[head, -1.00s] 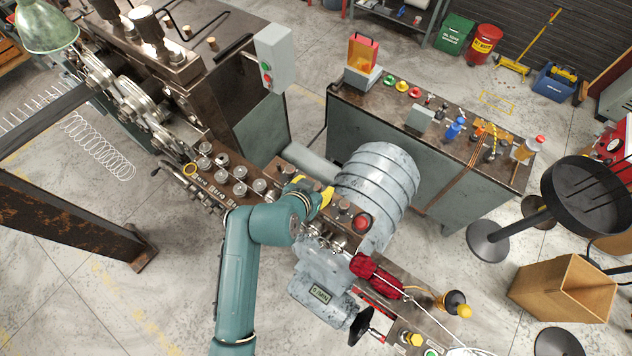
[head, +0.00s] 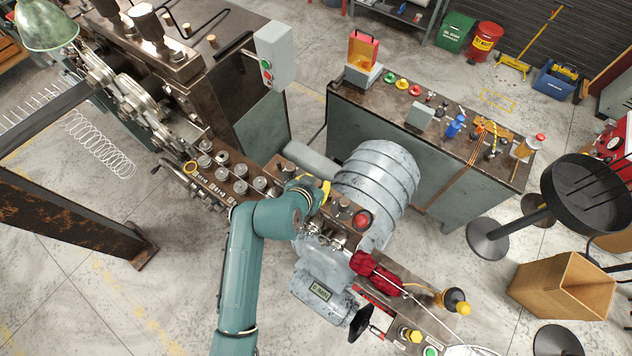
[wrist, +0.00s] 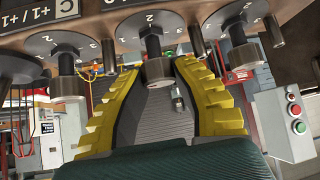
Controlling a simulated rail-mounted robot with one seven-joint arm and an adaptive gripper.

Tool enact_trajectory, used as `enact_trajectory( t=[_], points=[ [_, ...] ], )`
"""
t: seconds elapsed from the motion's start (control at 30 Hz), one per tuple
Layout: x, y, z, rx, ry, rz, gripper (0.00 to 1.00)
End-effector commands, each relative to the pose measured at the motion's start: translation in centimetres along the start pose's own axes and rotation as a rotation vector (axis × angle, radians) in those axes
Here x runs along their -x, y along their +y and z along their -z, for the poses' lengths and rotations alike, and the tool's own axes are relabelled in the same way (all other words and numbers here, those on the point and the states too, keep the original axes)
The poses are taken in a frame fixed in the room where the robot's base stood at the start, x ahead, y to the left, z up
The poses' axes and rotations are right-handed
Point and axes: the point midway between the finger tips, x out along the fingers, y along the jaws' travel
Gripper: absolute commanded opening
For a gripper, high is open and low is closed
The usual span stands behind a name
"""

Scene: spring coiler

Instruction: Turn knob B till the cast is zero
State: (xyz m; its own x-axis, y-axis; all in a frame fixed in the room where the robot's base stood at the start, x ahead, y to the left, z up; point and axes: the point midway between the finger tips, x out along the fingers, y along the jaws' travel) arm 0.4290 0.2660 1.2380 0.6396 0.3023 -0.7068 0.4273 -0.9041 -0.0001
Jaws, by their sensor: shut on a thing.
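My gripper (head: 325,190) is at the brown control panel beside the grey ribbed drum, its yellow fingers partly hidden by my wrist. In the wrist view, the two yellow fingers (wrist: 160,72) stand on either side of a dark metal knob (wrist: 157,66) below a numbered dial (wrist: 145,25), and are shut on it. A letter for this knob is not readable. A similar knob (wrist: 67,85) hangs to the left and another (wrist: 240,55) to the right, both outside the fingers. A plate marked C (wrist: 42,14) is at the upper left.
A red button (head: 362,220) sits on the panel close to my gripper. A grey switch box (head: 273,58) stands behind.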

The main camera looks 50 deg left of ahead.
Motion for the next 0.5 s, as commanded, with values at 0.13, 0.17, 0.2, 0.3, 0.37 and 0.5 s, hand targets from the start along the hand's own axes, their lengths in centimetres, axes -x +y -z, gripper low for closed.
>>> enact_trajectory(
  t=[0.13,0.17,0.2,0.3,0.37,0.5],
  points=[
    [-0.16,-0.03,-0.18,-0.011,-0.002,-0.011,0.0],
    [-0.18,-0.03,-0.19,-0.015,-0.002,-0.016,0.0],
    [-0.2,-0.06,-0.23,-0.023,-0.002,-0.024,0.0],
    [-0.27,-0.14,-0.26,-0.051,-0.002,-0.051,0.0],
    [-0.31,-0.14,-0.3,-0.075,-0.002,-0.075,0.0],
    [-0.43,-0.19,-0.36,-0.145,-0.001,-0.147,0.0]
  ],
)
